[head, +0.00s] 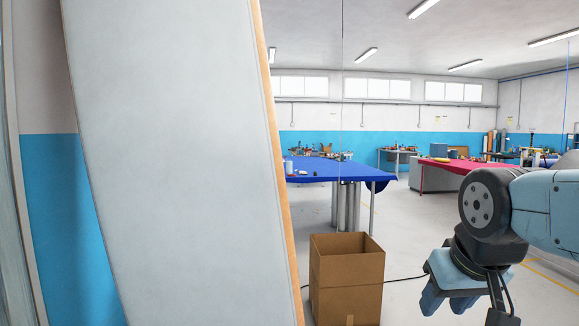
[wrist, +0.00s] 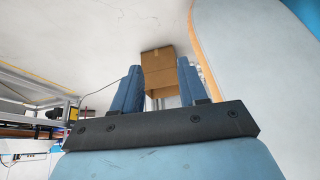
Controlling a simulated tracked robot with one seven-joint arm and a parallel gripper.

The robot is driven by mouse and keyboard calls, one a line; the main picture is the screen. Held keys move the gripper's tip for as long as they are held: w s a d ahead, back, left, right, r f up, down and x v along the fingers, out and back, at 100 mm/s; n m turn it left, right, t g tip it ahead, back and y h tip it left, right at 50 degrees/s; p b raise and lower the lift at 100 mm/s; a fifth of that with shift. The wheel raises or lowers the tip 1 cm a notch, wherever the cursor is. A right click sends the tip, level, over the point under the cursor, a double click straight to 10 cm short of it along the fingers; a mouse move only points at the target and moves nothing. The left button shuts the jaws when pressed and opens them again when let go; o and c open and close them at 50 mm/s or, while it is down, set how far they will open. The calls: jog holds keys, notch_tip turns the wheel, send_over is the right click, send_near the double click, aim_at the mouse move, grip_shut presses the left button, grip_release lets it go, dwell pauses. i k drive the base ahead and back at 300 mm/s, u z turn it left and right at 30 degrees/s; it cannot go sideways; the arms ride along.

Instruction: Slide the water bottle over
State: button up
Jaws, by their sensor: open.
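My gripper (head: 450,298) hangs at the lower right of the head view, over the floor and away from the tables. In the wrist view its two blue fingers (wrist: 159,72) stand apart with nothing between them. A small pale upright item (head: 288,166) stands at the left end of the blue-covered table (head: 318,172). It may be the water bottle, but it is too small to tell. Nothing else in either view is clearly a water bottle.
A large pale board with an orange edge (head: 180,170) leans close on the left and blocks much of the view. An open cardboard box (head: 346,300) stands on the floor beside it. A red-covered table (head: 455,166) is farther back. Floor between the tables looks clear.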

aim_at(288, 157)
jog(key=z, duration=0.8)
jog(key=i, duration=6.55)
jog(key=u, duration=0.05)
